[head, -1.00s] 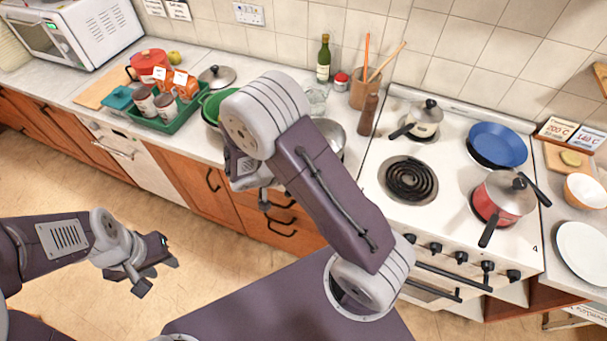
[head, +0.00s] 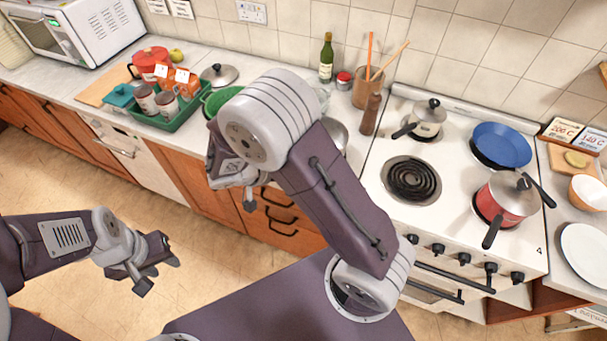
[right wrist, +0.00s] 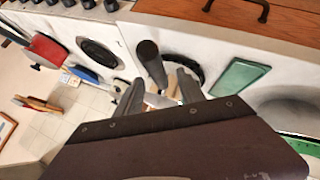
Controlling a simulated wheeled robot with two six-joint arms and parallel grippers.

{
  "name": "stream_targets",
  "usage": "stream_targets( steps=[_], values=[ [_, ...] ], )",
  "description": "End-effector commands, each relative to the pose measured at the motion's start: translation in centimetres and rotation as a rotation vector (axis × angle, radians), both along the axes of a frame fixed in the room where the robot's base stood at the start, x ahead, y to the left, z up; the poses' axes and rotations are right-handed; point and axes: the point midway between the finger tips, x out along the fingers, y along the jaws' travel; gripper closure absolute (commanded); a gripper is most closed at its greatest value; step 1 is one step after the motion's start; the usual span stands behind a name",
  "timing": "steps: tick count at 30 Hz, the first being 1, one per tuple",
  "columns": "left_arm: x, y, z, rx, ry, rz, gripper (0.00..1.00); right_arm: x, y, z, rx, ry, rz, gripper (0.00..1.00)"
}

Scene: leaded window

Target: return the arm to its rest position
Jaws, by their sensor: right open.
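My right arm crosses the middle of the head view. My left gripper (head: 155,275) hangs at the lower left over the floor. Its fingers look spread and empty.
A red saucepan (head: 507,199) and a blue pan (head: 501,146) stand on the stove (head: 450,215). The floor (head: 210,240) is clear.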

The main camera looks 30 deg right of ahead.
Motion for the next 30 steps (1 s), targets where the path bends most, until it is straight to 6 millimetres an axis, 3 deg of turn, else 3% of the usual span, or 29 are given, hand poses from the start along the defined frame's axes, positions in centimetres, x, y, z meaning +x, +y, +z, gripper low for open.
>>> stream_targets(
  steps=[6, 17, 20, 22, 23, 24, 26, 27, 30],
  values=[
    [0.0, 0.0, -0.6, 0.0, 0.0, 0.0, 0.64, -0.5, 2.3, 2.2, 0.001, -0.001, 0.002, 0.54],
    [0.0, 0.0, -0.6, 0.0, 0.0, 0.0, 0.64, -0.6, 2.5, 2.6, 0.0, 0.002, 0.0, 0.54],
    [0.0, 0.0, -0.6, 0.0, 0.0, 0.0, 0.64, -0.5, 1.4, 3.0, 0.006, -0.008, -0.039, 0.54],
    [0.0, 0.0, -0.6, 0.0, 0.0, 0.0, 0.64, -0.3, -1.0, 4.3, 0.026, -0.045, -0.119, 0.54],
    [0.0, 0.0, -0.6, 0.0, 0.0, 0.0, 0.64, -0.8, -2.5, 4.8, 0.037, -0.053, -0.17, 0.54],
    [0.0, 0.0, -0.6, 0.0, 0.0, 0.0, 0.64, -2.4, -4.4, 5.2, 0.072, -0.06, -0.264, 0.54],
    [0.0, 0.0, -0.6, 0.0, 0.0, 0.0, 0.64, -6.1, -6.1, 4.7, 0.197, -0.008, -0.378, 0.54],
    [0.0, 0.0, -0.6, 0.0, 0.0, 0.0, 0.64, -8.1, -5.9, 3.9, 0.296, 0.05, -0.381, 0.54],
    [0.0, 0.0, -0.6, 0.0, 0.0, 0.0, 0.64, -10.7, -4.1, 2.3, 0.497, 0.149, -0.275, 0.54]
  ],
)
